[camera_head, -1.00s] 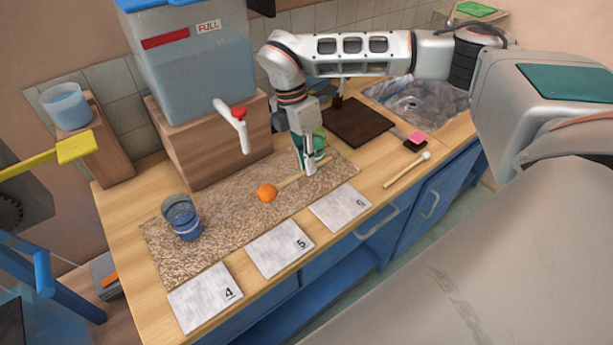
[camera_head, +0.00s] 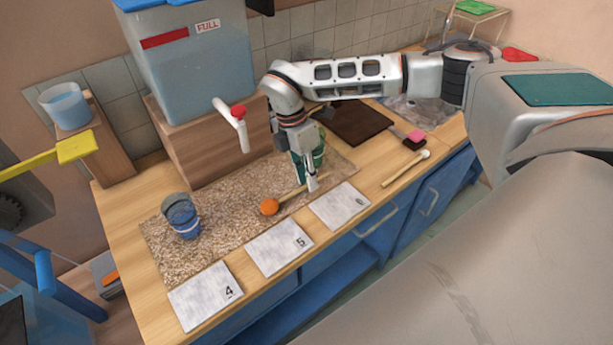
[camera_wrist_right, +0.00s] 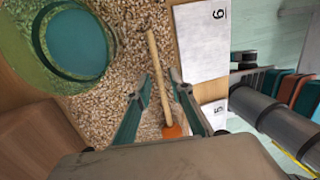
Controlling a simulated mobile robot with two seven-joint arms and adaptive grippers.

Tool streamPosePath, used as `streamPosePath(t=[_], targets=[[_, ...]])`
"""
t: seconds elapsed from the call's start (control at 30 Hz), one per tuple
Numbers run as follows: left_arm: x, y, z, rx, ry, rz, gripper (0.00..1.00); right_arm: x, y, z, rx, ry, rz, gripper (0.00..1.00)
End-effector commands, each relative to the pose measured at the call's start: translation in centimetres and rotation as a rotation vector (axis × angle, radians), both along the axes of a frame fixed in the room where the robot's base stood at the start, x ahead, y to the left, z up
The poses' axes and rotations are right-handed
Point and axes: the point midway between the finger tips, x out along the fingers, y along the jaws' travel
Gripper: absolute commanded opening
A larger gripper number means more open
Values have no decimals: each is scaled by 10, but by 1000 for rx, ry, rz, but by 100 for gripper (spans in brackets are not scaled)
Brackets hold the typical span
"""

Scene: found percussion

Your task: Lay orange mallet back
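The orange mallet has a round orange head (camera_head: 269,207) and a pale wooden handle. It appears to lie on the speckled mat (camera_head: 215,243), its handle pointing right and back. In the right wrist view, its handle (camera_wrist_right: 155,70) runs between my fingers, with the orange head (camera_wrist_right: 172,131) near the finger bases. My right gripper (camera_head: 312,188) is low over the handle, its fingers (camera_wrist_right: 161,76) spread with gaps on both sides. My left gripper is not in view.
A green container (camera_wrist_right: 38,45) stands beside my right gripper. A blue bucket (camera_head: 183,222) stands on the mat's left part. Numbered tiles (camera_head: 278,250) line the front. A second mallet (camera_head: 405,170) with a pale head lies right. A water tank (camera_head: 195,75) stands behind.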

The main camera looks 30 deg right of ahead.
Motion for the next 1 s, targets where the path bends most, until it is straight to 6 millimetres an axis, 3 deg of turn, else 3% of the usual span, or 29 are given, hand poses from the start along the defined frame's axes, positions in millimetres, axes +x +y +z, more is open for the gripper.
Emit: streamPosePath(t=[0.3, 0.47, 1.0], targets=[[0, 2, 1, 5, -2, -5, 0, 0, 0, 1, 0, 0, 0, 24], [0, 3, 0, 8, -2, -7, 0, 3, 1, 12, 0, -5, 0, 24], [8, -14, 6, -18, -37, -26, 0, 21, 9, 107, -1, -4, 0, 24]])
